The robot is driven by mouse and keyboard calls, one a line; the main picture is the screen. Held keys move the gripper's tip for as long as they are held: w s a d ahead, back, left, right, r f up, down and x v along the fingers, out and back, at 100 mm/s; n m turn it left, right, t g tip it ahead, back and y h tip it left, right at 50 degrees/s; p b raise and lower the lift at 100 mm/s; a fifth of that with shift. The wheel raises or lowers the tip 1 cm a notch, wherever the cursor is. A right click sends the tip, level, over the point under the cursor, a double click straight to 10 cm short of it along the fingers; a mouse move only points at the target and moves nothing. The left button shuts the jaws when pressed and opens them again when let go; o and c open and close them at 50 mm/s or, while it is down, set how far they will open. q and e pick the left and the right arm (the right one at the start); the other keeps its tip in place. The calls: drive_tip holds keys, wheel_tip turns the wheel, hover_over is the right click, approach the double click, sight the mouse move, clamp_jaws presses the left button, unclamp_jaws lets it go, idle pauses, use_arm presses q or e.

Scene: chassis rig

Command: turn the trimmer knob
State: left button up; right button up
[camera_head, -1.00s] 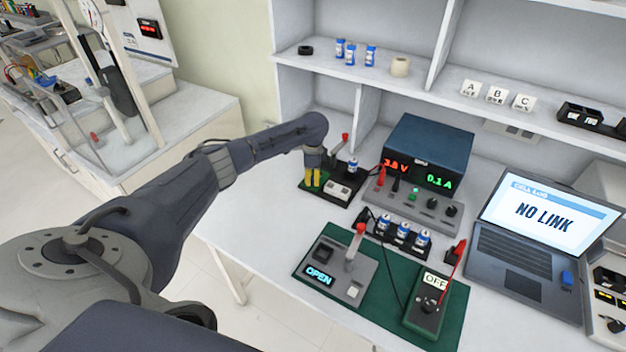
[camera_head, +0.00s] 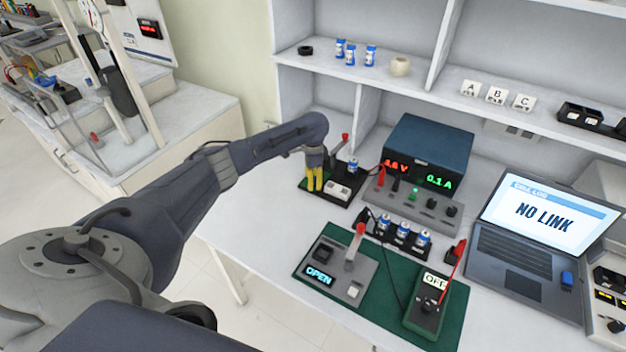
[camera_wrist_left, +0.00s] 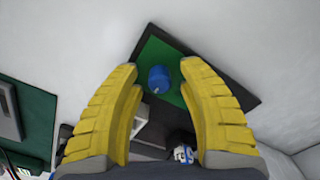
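The blue trimmer knob (camera_wrist_left: 160,80) sits on a green board (camera_wrist_left: 156,55) with a dark rim in the left wrist view. My left gripper (camera_wrist_left: 159,66) points down with its yellow fingers apart, one on each side of the knob. A gap shows on both sides of it, so the fingers do not appear to touch it. In the head view the left gripper (camera_head: 314,180) is over the left end of the small dark board (camera_head: 338,199), and the knob is hidden there. My right gripper is not in view.
Close to the gripper are a red lever (camera_head: 345,139), a blue-white cell (camera_head: 352,166) and a white module (camera_head: 338,188). The power supply (camera_head: 430,150) stands to the right. The table to the left of the board is clear.

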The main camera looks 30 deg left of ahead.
use_arm(q)
drive_tip(key=shift+o, duration=0.3)
drive_tip(key=shift+r, duration=0.15)
wheel_tip(320, 180, up, 12)
idle(0.4)
drive_tip(key=shift+s, duration=0.1)
wheel_tip(320, 180, up, 5)
hover_over(315, 179)
drive_tip(key=shift+n, duration=0.3)
drive_tip(key=f, duration=1.1)
drive_tip(key=a+f, duration=0.1)
drive_tip(key=f, duration=0.5)
drive_tip(key=shift+f, duration=0.15)
